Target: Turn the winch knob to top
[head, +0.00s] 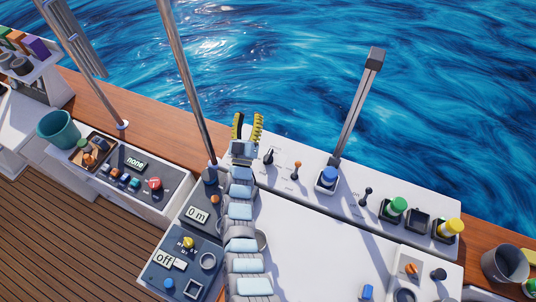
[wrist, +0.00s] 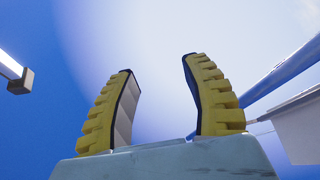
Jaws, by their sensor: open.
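My gripper (head: 247,128) points up above the back edge of the white console (head: 310,235), its two yellow-ridged fingers apart with nothing between them. In the wrist view my gripper (wrist: 157,65) is open and empty against the sky. A yellow knob (head: 187,242) sits on the dark panel at lower left, beside a display reading "off" (head: 164,260). A small orange knob (head: 215,199) is by the display reading "0 m" (head: 197,215). The labels are too small to tell which knob is the winch's. My arm hides part of the console next to these panels.
Green (head: 398,205) and yellow (head: 453,227) buttons are at right. A metal pole (head: 187,80) rises just left of my gripper. A teal bucket (head: 58,130) stands at left. The console's middle is clear.

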